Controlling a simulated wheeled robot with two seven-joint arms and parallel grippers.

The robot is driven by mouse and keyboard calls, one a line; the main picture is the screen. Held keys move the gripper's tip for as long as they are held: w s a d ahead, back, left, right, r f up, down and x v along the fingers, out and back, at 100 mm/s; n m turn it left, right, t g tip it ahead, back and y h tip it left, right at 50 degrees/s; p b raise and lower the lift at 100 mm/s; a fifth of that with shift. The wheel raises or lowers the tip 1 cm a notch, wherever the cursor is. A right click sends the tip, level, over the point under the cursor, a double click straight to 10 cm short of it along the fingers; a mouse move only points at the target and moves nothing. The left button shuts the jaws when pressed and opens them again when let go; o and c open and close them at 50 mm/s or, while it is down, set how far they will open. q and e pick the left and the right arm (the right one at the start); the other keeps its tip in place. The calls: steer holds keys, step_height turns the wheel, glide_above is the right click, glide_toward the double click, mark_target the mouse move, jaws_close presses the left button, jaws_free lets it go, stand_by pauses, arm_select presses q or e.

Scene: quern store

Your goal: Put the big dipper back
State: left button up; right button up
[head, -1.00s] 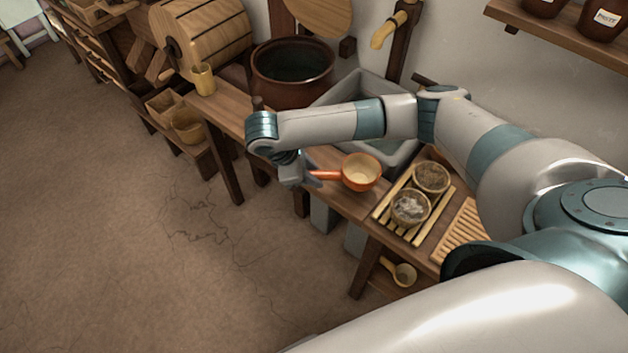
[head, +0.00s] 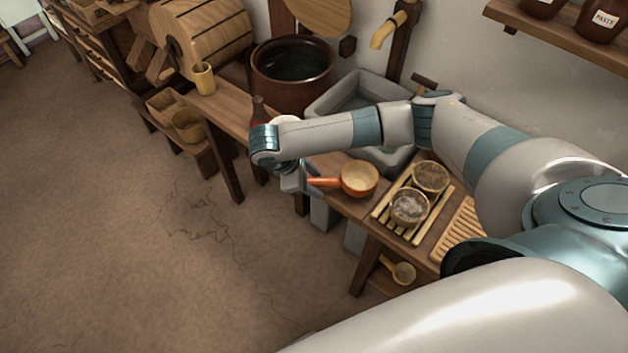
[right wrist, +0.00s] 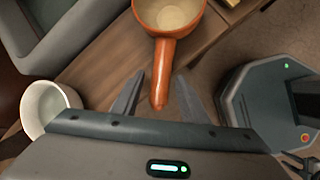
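An orange-red dipper with a pale inside (head: 360,178) rests on the narrow wooden bench, its handle pointing left toward my right gripper. In the right wrist view the same dipper (right wrist: 166,50) has its handle end between the two spread fingers. My right gripper (right wrist: 159,97) is open, with a gap on each side of the handle. In the head view my right gripper (head: 305,184) is at the handle's end, partly hidden by my wrist. A smaller yellow dipper (head: 403,273) lies on the low shelf under the bench. My left gripper is not in view.
A slatted rack (head: 385,213) with two filled bowls stands right of the orange-red dipper. A grey stone sink (head: 330,102) and a brown vat (head: 292,85) are behind. A white vessel (right wrist: 47,106) stands left of the gripper in the wrist view. The floor is clear.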

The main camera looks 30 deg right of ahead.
steer(key=shift+r, duration=0.15)
steer(key=v, duration=1.2)
steer(key=shift+b, duration=0.3)
steer(key=shift+a, duration=0.1)
stand_by(0.3)
